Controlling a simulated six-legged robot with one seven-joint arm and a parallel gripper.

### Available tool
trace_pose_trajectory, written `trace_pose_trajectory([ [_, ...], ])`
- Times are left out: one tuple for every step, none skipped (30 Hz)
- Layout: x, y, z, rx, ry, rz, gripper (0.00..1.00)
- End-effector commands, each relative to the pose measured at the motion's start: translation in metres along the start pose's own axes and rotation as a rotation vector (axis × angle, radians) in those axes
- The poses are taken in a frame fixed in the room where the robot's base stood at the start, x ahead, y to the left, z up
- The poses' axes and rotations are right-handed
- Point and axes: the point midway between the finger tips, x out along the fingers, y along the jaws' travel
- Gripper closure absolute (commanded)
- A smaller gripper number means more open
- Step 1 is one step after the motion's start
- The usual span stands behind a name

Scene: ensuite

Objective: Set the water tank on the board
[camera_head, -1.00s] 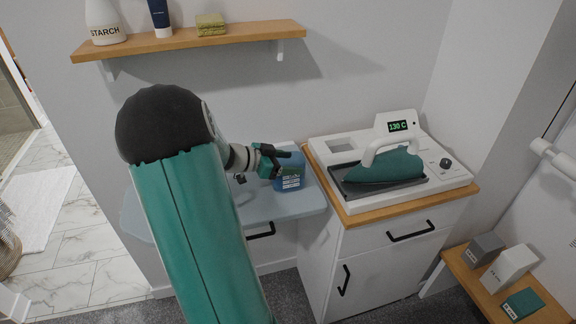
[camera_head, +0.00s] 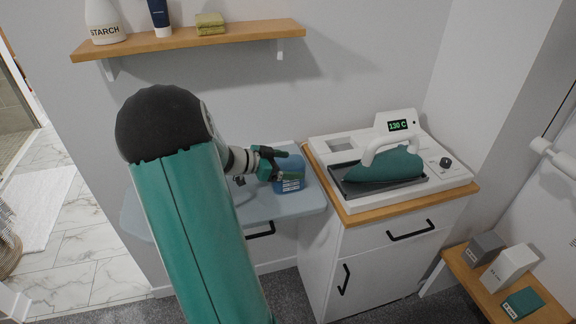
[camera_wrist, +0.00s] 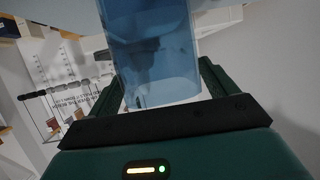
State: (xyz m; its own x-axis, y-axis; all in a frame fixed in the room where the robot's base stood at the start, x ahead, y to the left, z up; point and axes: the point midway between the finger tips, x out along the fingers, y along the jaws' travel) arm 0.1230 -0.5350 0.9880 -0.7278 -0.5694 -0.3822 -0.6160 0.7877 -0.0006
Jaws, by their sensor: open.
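The water tank (camera_head: 291,178) is a translucent blue container with a pale label. In the head view it appears to stand upright at the right end of the pale blue board (camera_head: 262,207). My gripper (camera_head: 275,164) is at the tank's left side, with its jaws open. In the wrist view the tank (camera_wrist: 152,50) fills the space between the two green fingers of my gripper (camera_wrist: 160,88). Any contact between the fingers and the tank cannot be made out. My arm hides part of the board.
Right of the board, a cabinet with a wooden top (camera_head: 352,216) holds a white iron station (camera_head: 440,178) and a teal iron (camera_head: 386,166). A wall shelf (camera_head: 190,41) hangs above. A low bench (camera_head: 478,285) with boxes is at lower right.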

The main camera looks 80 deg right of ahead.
Motion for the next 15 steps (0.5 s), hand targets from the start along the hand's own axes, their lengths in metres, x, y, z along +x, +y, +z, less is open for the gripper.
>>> trace_pose_trajectory([
  [-0.009, -0.001, 0.001, -0.001, -0.001, -0.006, 0.15],
  [-0.013, -0.001, 0.001, 0.000, -0.001, -0.006, 0.15],
  [-0.021, -0.001, 0.001, 0.000, -0.001, -0.006, 0.15],
  [-0.026, -0.001, 0.001, 0.000, -0.001, -0.006, 0.15],
  [-0.032, -0.001, 0.001, -0.001, -0.001, -0.007, 0.15],
  [-0.039, -0.001, 0.001, 0.000, -0.001, -0.006, 0.15],
  [-0.044, -0.001, 0.001, 0.000, -0.001, -0.006, 0.15],
  [-0.049, -0.001, 0.001, -0.001, -0.001, -0.006, 0.15],
  [-0.055, -0.001, 0.001, -0.001, -0.001, -0.006, 0.15],
  [-0.059, -0.001, 0.001, -0.001, -0.001, -0.005, 0.15],
  [-0.062, -0.001, 0.001, -0.001, -0.001, -0.004, 0.15],
  [-0.066, -0.001, 0.001, -0.001, -0.001, -0.004, 0.15],
  [-0.067, -0.001, 0.001, -0.001, -0.001, -0.004, 0.15],
  [-0.069, -0.001, 0.001, -0.001, -0.001, -0.003, 0.15],
  [-0.070, 0.000, 0.001, -0.001, -0.001, -0.003, 0.15],
])
